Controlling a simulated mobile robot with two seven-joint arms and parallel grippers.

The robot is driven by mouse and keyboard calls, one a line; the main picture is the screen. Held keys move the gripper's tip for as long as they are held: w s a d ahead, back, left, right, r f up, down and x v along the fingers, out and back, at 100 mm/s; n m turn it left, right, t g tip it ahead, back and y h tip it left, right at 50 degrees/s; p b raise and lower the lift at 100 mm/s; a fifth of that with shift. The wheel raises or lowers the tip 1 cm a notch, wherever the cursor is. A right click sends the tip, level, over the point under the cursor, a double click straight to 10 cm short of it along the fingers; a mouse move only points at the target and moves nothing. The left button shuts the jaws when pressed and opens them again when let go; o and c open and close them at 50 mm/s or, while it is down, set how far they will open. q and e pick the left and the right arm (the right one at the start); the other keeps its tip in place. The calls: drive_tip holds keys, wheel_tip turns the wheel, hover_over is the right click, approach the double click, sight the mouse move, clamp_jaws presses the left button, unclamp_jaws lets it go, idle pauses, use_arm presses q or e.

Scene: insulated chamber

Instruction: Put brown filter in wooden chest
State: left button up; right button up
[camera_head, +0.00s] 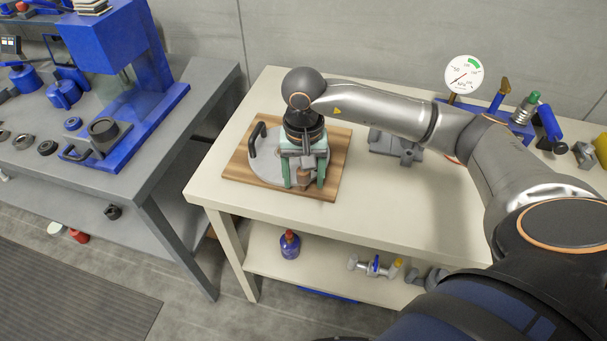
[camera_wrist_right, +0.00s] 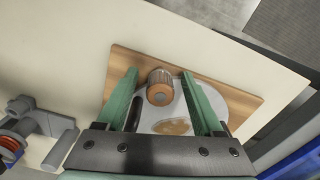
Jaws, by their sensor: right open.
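I see no wooden chest in either view. My left gripper is not in view.
The wooden board (camera_head: 335,165) lies on a cream table (camera_head: 400,205). A grey fixture (camera_head: 396,148) stands right of it, with a dial gauge (camera_head: 463,77) behind. The lower shelf holds a blue bottle (camera_head: 290,245) and fittings. A grey bench (camera_head: 165,140) with a blue press stands left.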

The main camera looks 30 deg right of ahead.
clamp_jaws()
idle(0.3)
drive_tip(key=shift+r, duration=0.1)
